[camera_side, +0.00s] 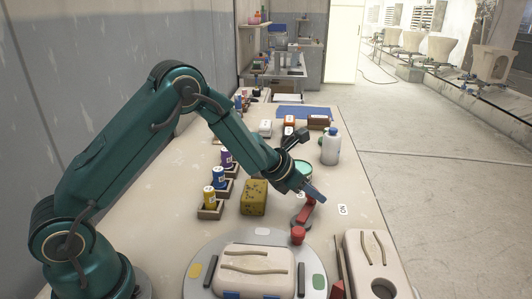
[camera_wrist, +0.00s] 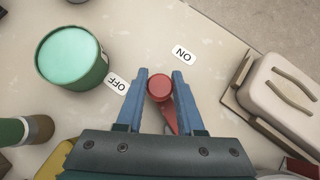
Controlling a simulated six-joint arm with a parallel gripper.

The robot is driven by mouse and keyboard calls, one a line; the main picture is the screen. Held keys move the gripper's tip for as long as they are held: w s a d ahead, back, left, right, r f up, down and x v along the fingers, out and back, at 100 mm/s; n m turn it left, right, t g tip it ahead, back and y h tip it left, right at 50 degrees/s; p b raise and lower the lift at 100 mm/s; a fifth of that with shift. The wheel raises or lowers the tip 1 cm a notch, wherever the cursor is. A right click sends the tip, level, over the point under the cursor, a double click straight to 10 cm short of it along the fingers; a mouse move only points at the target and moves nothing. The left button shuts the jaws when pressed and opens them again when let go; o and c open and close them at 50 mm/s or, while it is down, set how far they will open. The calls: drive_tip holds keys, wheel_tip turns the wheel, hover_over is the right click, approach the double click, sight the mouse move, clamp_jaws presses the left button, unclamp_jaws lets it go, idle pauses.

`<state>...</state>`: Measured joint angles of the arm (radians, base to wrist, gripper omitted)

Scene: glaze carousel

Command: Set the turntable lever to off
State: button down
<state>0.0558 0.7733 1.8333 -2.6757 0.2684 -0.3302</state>
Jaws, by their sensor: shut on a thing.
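The red lever (camera_side: 303,214) stands beside the turntable (camera_side: 205,258). In the wrist view its round red knob (camera_wrist: 159,87) sits between the two blue fingers of my gripper (camera_wrist: 160,90), which is shut on it. The lever's arm runs back from the knob and its far end is hidden under my gripper. The OFF label (camera_wrist: 117,84) lies left of the knob and the ON label (camera_wrist: 184,54) lies ahead and to the right; the knob is roughly between them. In the side view my gripper (camera_side: 312,194) is at the lever, and the ON label (camera_side: 342,209) lies to its right.
A green-topped jar (camera_wrist: 72,57) stands close left of the OFF label. A pale mould (camera_side: 370,260) lies right of the turntable. A yellow speckled block (camera_side: 254,198) and small glaze pots (camera_side: 209,197) stand to the left. A white bottle (camera_side: 330,148) stands behind.

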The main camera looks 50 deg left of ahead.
drive_tip(key=shift+w+d+r, duration=0.1)
drive_tip(key=c, duration=0.5)
unclamp_jaws()
drive_tip(key=shift+v, duration=2.6)
